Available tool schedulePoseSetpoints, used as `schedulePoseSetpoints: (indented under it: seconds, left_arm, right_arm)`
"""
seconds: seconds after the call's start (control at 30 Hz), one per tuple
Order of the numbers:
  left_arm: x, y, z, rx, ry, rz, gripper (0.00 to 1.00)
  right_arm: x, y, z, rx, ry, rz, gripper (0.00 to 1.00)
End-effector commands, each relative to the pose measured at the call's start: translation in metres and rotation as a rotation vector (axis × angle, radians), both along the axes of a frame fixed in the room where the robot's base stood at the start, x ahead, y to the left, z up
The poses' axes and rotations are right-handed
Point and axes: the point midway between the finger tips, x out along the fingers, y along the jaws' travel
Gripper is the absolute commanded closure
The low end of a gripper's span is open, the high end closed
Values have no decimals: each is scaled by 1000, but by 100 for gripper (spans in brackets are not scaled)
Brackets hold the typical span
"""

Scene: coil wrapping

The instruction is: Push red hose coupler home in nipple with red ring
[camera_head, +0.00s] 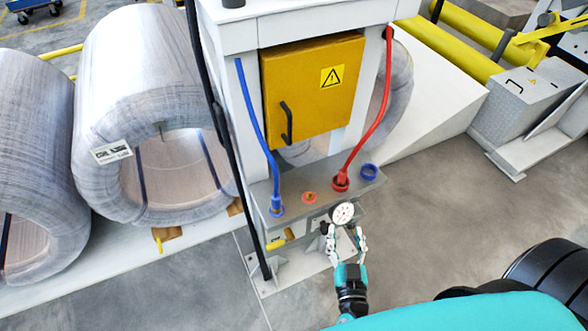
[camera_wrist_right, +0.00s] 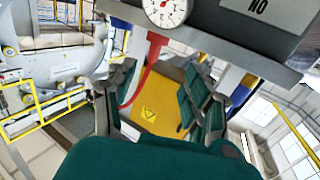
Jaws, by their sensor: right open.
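The red hose coupler (camera_head: 341,178) stands at the lower end of the red hose (camera_head: 378,110), on the grey ledge (camera_head: 325,188) of the white machine. It sits at a round fitting with a red rim; whether it is fully seated cannot be told. In the right wrist view the coupler (camera_wrist_right: 157,42) shows beside the gauge, with its hose between my fingers in the picture. A separate red-ringed nipple (camera_head: 309,197) stands bare to its left. My right gripper (camera_head: 345,240) is open and empty, in front of the ledge below the gauge. My left gripper is out of view.
A round gauge (camera_head: 343,213) is on the ledge front, just above my right gripper. A blue hose coupler (camera_head: 277,205) stands at the ledge's left end; an empty blue ring (camera_head: 369,171) is at its right. A yellow cabinet (camera_head: 312,90) is behind. Wrapped coils (camera_head: 150,70) stand left.

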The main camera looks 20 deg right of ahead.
Motion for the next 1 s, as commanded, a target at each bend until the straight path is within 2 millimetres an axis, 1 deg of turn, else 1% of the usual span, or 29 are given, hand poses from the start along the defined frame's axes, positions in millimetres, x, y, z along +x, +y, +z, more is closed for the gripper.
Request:
schedulePoseSetpoints:
  seconds: [0.03, 0.1, 0.17, 0.33, 0.43, 0.53, 0.6, 0.7, 0.8, 0.9, 1.0]
  left_arm:
    - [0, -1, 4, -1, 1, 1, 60]
    - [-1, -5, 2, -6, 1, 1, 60]
    - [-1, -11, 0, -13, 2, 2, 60]
    - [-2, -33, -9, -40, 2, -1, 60]
    - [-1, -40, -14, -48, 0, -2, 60]
    - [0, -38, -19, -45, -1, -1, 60]
    - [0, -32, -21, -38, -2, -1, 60]
    - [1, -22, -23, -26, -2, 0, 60]
    - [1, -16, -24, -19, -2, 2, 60]
    - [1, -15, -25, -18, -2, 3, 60]
    - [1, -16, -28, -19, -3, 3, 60]
  right_arm:
    - [0, -5, 13, -7, -19, -21, 48]
    - [3, -10, 18, -9, -33, -34, 48]
    - [11, -13, 18, -11, -37, -36, 48]
    - [45, -26, 17, -10, -38, -33, 48]
    - [65, -34, 16, -10, -37, -32, 48]
    - [84, -42, 17, -9, -38, -33, 48]
    - [95, -46, 17, -9, -36, -31, 48]
    - [106, -51, 17, -8, -33, -31, 48]
    - [112, -53, 18, -9, -33, -31, 48]
    - [118, -55, 19, -7, -34, -31, 48]
    - [132, -57, 23, -7, -36, -31, 48]
